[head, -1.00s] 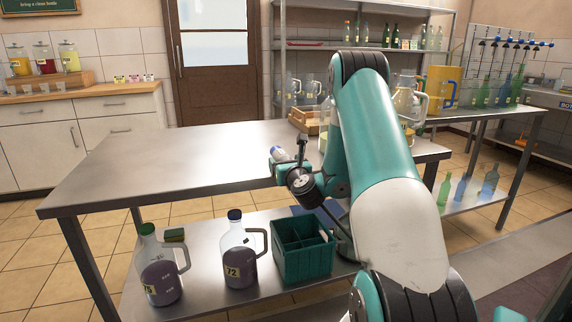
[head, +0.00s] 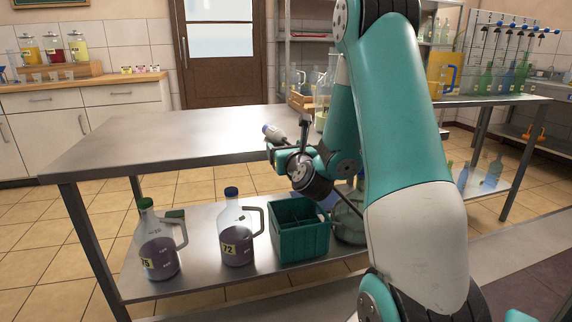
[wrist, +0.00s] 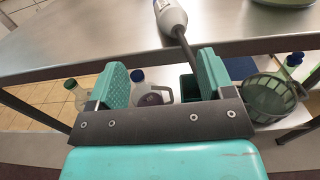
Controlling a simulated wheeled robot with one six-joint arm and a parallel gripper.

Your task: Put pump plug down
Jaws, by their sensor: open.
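The pump plug (head: 271,131), pale with a blue end, is at the front edge of the steel table (head: 190,135) in the head view. In the wrist view the plug (wrist: 170,17) has its pale body over the tabletop and its dark stem slanting past the edge towards the right finger. I cannot tell whether the stem touches that finger. My gripper (wrist: 160,82) is open, its two teal fingers wide apart at the table edge. In the head view my gripper (head: 287,148) is partly hidden by its own wrist.
A wooden box (head: 300,102) stands at the table's back. The left tabletop is clear.

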